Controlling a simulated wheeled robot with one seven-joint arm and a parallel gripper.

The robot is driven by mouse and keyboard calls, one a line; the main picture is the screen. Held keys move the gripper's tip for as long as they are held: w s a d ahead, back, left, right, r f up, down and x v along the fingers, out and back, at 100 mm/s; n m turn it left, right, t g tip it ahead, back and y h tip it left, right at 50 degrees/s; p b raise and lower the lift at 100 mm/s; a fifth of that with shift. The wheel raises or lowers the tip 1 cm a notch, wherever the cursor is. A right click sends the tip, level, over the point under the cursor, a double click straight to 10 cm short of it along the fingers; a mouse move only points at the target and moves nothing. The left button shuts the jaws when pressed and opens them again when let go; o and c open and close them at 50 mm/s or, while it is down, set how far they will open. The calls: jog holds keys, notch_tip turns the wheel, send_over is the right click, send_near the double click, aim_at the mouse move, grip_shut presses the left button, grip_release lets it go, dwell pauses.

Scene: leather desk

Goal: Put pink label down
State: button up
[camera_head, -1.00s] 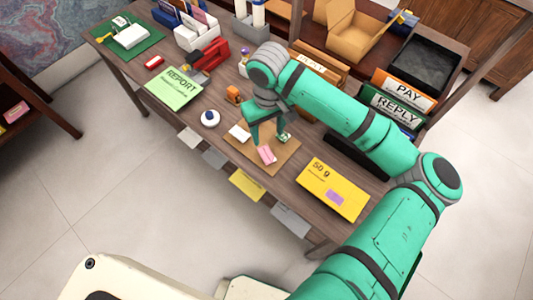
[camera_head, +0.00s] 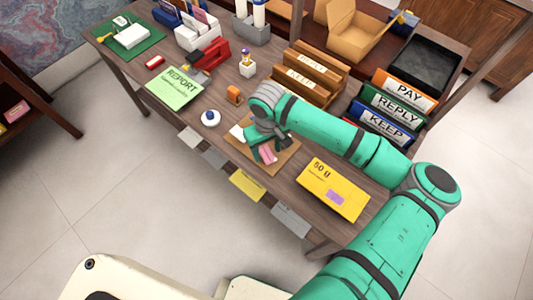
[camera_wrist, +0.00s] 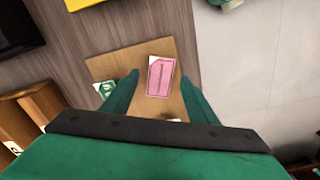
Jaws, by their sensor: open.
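The pink label (camera_head: 267,154) lies on a tan board (camera_head: 285,158) on the desk, partly covered by my gripper in the head view. In the wrist view the pink label (camera_wrist: 160,76) shows nearly whole, on the board (camera_wrist: 140,52), with a small white corner. My gripper (camera_wrist: 159,77) is open, with one finger to each side of the label. In the head view my gripper (camera_head: 264,150) is low over the board. I cannot tell whether the fingers touch the label or the board.
A green-and-white slip (camera_wrist: 105,88) lies beside the left finger. A white card (camera_head: 238,132) lies on the board's left part. A yellow envelope (camera_head: 333,189) lies to the right. Wooden trays (camera_head: 313,77) and labelled binders (camera_head: 385,122) stand behind.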

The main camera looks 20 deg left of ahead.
jog(key=shift+f, duration=0.25)
dwell(0.6)
jog(key=c, duration=1.2)
jog(key=shift+r, duration=0.15)
jog(key=shift+r, duration=0.15)
notch_tip(320, 180, up, 3)
jog(key=shift+f, duration=0.15)
jog(key=s+d+r, duration=0.7)
jog(key=s+r, duration=0.3)
jog(key=s, duration=0.1)
jog(key=shift+s+d, duration=0.3)
